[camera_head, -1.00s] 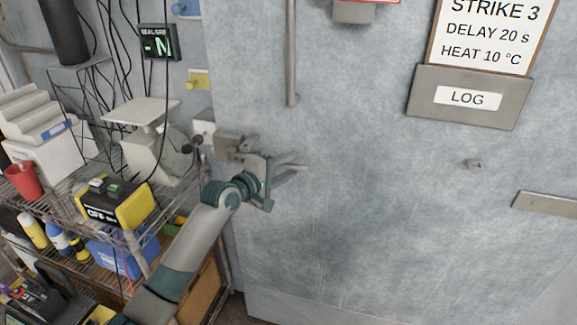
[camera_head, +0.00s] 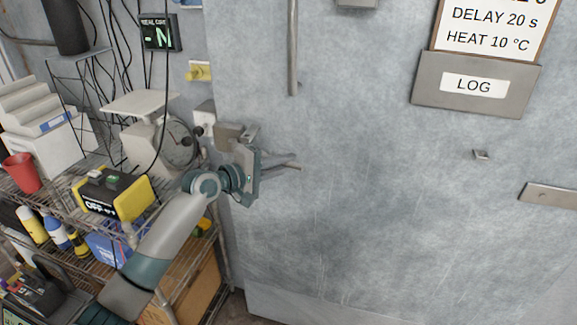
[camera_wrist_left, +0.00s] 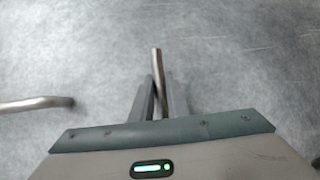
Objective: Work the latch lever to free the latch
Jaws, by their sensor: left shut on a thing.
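The latch lever is a thin metal rod whose free end (camera_head: 297,167) sticks out past my fingertips, in front of the grey door. My left gripper (camera_head: 277,160) is shut on the lever. In the left wrist view the rod (camera_wrist_left: 157,65) runs between the two fingers of the left gripper (camera_wrist_left: 161,88), slightly tilted. The grey latch block (camera_head: 227,134) sits at the door's left edge, just up and left of the gripper. The gripper body hides the lever's root. My right gripper is not in view.
A vertical pull bar (camera_head: 293,50) is on the door above the gripper; a bent bar (camera_wrist_left: 35,104) shows in the left wrist view. A wire shelf with a scale (camera_head: 150,140) and a yellow-black device (camera_head: 115,194) stands at left, close to my left arm. The door surface to the right is mostly clear.

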